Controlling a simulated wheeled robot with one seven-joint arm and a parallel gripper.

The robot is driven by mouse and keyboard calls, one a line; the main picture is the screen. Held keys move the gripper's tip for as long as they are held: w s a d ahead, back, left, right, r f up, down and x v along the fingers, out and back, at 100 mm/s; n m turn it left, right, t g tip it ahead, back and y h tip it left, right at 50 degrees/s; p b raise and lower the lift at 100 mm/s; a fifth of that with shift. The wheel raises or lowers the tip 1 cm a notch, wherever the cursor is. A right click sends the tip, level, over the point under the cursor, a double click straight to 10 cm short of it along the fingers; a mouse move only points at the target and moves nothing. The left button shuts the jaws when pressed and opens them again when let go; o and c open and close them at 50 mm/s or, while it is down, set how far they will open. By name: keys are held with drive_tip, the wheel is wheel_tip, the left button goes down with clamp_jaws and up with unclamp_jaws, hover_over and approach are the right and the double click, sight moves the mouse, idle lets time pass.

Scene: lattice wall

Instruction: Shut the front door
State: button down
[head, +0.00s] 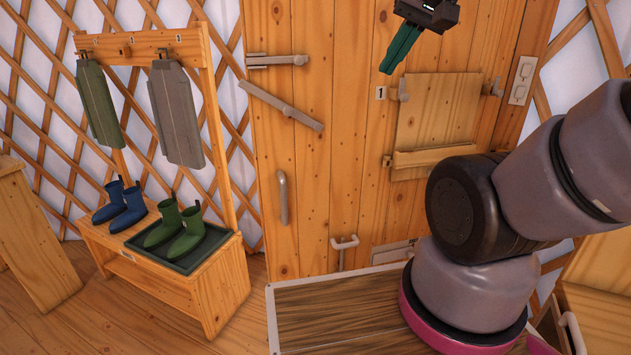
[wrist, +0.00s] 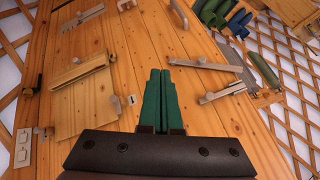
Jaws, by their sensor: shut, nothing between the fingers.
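The front door (head: 340,130) is made of upright wooden planks and fills the middle of the head view. It carries a grey vertical pull handle (head: 282,195), a slanting grey bar (head: 282,105) and a short horizontal bolt (head: 277,60) near its left edge. I cannot tell whether the door is fully closed in its frame. My gripper (head: 388,68) is at the top of the head view, in front of the door's upper part. Its green fingers are shut and empty. In the wrist view the fingertips (wrist: 160,72) point across the door planks (wrist: 125,45); contact is unclear.
A small hatch panel (head: 438,105) with a ledge sits on the door's right side. A light switch (head: 522,80) is right of it. A wooden bench (head: 205,285) with boots and hanging coats stands left. A wood-topped surface (head: 330,315) lies low in front of the door.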

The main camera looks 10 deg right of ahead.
drive_tip(key=w+f+n+h, duration=0.2)
drive_tip(key=w+f+n, duration=0.35)
drive_tip(key=w, duration=0.45)
drive_tip(key=n+g+y, duration=0.2)
drive_tip(key=n+y, duration=0.3)
drive_tip(key=n, duration=1.1)
approach(269, 181)
drive_tip(key=a+f, duration=0.1)
drive_tip(key=f, duration=0.1)
drive_tip(key=a+f, duration=0.1)
drive_tip(key=f, duration=0.1)
drive_tip(key=w+a+f, duration=0.1)
drive_tip(key=a+f, duration=0.1)
drive_tip(key=shift+a+f, duration=0.1)
drive_tip(key=shift+f, duration=0.1)
drive_tip(key=shift+w, duration=0.35)
